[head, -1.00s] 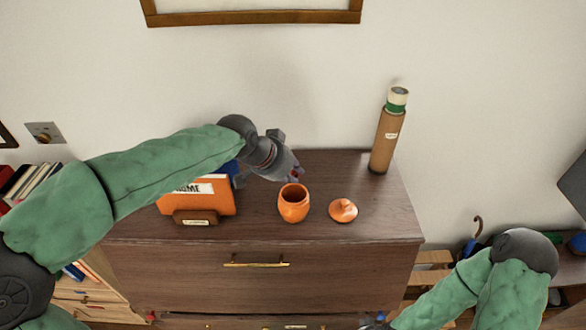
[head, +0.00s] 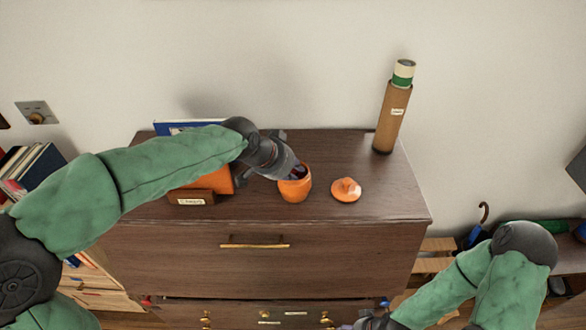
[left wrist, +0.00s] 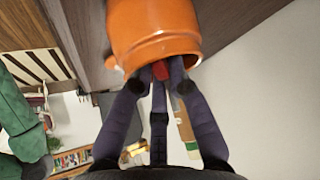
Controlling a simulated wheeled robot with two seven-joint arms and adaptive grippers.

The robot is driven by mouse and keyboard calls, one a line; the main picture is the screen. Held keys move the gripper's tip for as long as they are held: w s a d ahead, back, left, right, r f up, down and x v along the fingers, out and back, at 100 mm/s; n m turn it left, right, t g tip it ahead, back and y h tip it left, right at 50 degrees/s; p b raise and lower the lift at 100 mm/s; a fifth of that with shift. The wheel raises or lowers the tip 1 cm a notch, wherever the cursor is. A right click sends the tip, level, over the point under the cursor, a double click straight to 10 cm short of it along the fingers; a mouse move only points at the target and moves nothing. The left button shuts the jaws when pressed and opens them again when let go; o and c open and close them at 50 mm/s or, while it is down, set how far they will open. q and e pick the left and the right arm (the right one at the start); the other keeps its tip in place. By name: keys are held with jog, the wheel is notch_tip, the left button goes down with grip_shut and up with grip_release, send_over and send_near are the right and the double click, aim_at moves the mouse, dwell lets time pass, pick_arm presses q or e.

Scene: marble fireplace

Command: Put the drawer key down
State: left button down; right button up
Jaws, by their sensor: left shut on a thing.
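An open orange jar (head: 295,190) stands on the dresser top, its round lid (head: 346,189) lying to its right. My left gripper (head: 297,173) reaches down into the jar's mouth from the upper left. In the left wrist view its dark fingers enter the orange jar (left wrist: 152,30) and close on a small red thing (left wrist: 160,70), which looks like part of the drawer key. The rest of the key is hidden by the fingers and jar. My right gripper (head: 377,322) is only partly seen at the bottom edge, and its fingers are unclear.
A cardboard tube (head: 391,118) stands at the dresser's back right. An orange file holder (head: 208,184) and a blue folder (head: 180,126) stand at the left, partly behind my left arm. The dresser top (head: 395,195) is free at the right. A brass-handled drawer front (head: 255,265) is below.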

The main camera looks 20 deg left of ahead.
aim_at(293, 171)
pick_arm(q)
jog(key=c, duration=1.1)
grip_release()
jog(key=shift+s+f, duration=0.1)
jog(key=shift+f, duration=0.05)
notch_tip(293, 171, up, 8)
jog(key=p, duration=0.5)
jog(key=shift+f, duration=0.25)
jog(key=shift+f, duration=0.1)
